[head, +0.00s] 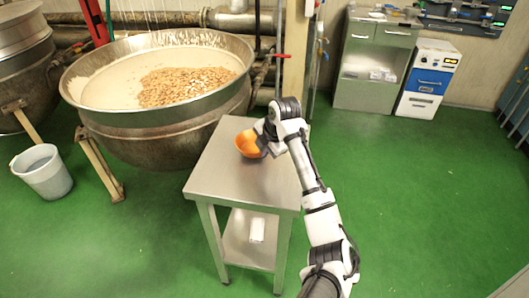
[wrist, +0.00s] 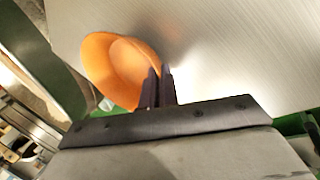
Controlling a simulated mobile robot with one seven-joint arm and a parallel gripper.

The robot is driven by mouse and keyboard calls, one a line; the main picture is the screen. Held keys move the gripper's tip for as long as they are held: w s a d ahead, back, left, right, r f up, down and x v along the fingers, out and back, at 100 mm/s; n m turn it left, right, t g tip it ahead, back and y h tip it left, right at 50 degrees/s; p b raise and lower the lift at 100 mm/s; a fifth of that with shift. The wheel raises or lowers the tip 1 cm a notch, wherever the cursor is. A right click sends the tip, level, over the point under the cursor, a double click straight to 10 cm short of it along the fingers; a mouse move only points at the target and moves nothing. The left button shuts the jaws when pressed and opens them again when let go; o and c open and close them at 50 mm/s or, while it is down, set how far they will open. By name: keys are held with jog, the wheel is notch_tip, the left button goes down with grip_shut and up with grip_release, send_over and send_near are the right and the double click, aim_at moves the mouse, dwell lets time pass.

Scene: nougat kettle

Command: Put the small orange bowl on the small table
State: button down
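The small orange bowl (head: 246,146) is at the far part of the small metal table (head: 232,180), with its open side visible. In the wrist view the bowl (wrist: 112,70) is beside the fingers, and its near rim runs to the fingertips. My gripper (head: 263,138) is at the bowl's right side in the head view. In the wrist view the fingers (wrist: 160,72) are close together, with the bowl's rim seemingly pinched between them. The gripper partly hides the bowl. I cannot tell whether its base touches the tabletop.
A large kettle (head: 165,118) of cream mix and nuts stands close behind the table's left side. A bucket (head: 42,172) stands at the left. A white item (head: 257,230) lies on the table's lower shelf. The near tabletop and the right floor are clear.

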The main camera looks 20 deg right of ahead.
jog(key=shift+f, duration=0.8)
jog(key=c, duration=1.7)
grip_release()
jog(key=b+v, duration=0.3)
jog(key=v, duration=0.9)
